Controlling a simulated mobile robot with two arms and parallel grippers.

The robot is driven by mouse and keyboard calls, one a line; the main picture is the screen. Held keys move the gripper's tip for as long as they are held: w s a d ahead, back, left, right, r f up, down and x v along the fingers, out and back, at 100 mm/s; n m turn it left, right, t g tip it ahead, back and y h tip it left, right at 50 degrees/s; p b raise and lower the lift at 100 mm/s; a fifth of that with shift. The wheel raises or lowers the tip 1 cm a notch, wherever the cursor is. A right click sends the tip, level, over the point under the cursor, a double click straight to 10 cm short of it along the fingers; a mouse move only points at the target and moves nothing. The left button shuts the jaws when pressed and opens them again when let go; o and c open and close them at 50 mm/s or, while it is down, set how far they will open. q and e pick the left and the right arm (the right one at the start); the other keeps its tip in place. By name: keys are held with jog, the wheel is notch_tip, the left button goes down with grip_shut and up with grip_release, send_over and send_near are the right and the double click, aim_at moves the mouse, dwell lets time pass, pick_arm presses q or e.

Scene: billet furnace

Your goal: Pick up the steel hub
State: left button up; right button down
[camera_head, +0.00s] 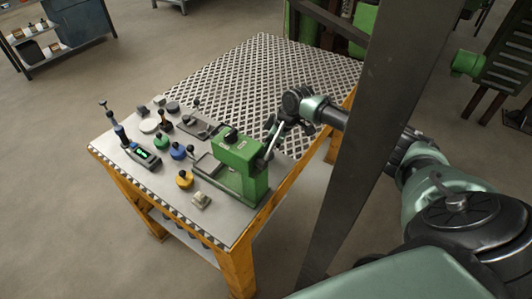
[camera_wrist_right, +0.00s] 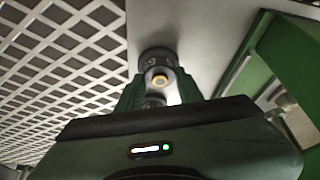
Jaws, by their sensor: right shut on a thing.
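My right gripper (camera_head: 283,122) reaches in from the right over the table, just behind the green press. In the right wrist view, the gripper (camera_wrist_right: 160,92) is shut with its green fingers on either side of a dark round part with a yellow centre, the steel hub (camera_wrist_right: 155,60). The pale plate beneath is close to the hub; I cannot tell whether they touch. In the head view I cannot make out the hub apart from the gripper. My left gripper is not in view.
Blue (camera_head: 178,150), green (camera_head: 161,141) and yellow (camera_head: 184,179) knobbed parts and a digital gauge (camera_head: 143,154) lie left on the table (camera_head: 222,228). The patterned far area (camera_head: 285,65) is clear.

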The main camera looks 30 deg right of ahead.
jog(key=shift+w+r, duration=0.1)
jog(key=shift+r, duration=0.05)
jog(key=shift+r, duration=0.55)
notch_tip(320, 180, up, 2)
jog(key=shift+r+b, duration=0.15)
jog(key=shift+b, duration=0.35)
jog(key=s+d+b, duration=0.3)
jog(key=s+d, duration=0.8)
jog(key=s, duration=0.3)
jog(key=shift+s, duration=0.15)
jog(key=shift+d, duration=0.1)
